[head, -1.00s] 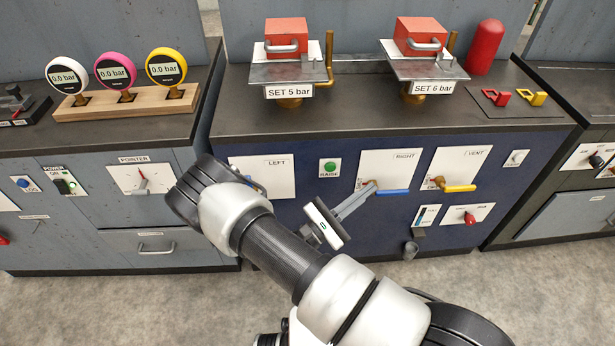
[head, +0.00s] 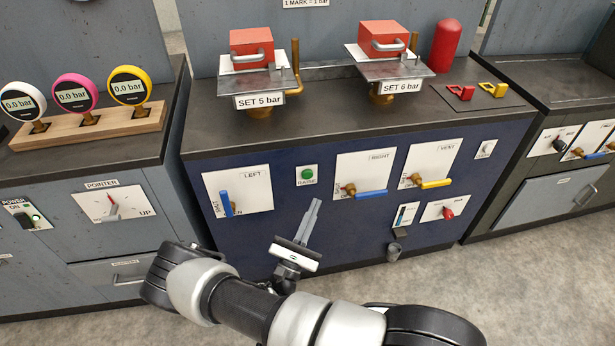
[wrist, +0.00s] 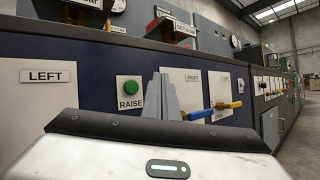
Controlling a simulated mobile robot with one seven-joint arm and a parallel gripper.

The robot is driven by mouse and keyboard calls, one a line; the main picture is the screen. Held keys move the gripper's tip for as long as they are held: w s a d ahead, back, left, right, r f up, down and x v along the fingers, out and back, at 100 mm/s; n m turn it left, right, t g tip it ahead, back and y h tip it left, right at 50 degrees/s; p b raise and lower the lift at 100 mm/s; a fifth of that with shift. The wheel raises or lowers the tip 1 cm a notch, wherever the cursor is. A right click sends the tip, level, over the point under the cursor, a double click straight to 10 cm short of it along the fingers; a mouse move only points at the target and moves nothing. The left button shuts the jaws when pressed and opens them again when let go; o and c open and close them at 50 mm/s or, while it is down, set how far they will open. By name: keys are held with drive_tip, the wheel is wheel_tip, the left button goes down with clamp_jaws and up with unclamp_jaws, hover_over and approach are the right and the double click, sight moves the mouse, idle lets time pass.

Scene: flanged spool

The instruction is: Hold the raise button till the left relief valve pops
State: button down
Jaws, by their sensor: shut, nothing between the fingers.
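The green raise button (head: 307,174) sits on a small white plate on the dark blue panel front. It also shows in the wrist view (wrist: 130,87), with the word RAISE below it. My gripper (head: 315,203) is shut and empty, a little below and right of the button and apart from it. The left relief valve (head: 252,45) has a red block, a grey plate and a SET 5 bar label, and sits on the bench top. The left valve's blue handle (head: 226,204) points up and down. The right valve's blue handle (head: 371,194) lies level.
A second relief valve marked SET 6 bar (head: 383,38) stands to the right. The yellow vent handle (head: 436,184) lies level. Three gauges (head: 72,94) on a wooden block read 0.0 bar.

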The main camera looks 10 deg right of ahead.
drive_tip(key=b, duration=0.2)
approach(312, 173)
drive_tip(key=d+r, duration=0.3)
drive_tip(key=shift+w+d+b, duration=0.1)
drive_tip(key=shift+w+b, duration=0.2)
drive_tip(key=shift+w, duration=0.8)
drive_tip(key=shift+w+f, duration=0.1)
idle(0.7)
drive_tip(key=shift+w, duration=0.3)
drive_tip(key=shift+w+b, duration=0.5)
drive_tip(key=shift+b, duration=0.05)
idle(4.4)
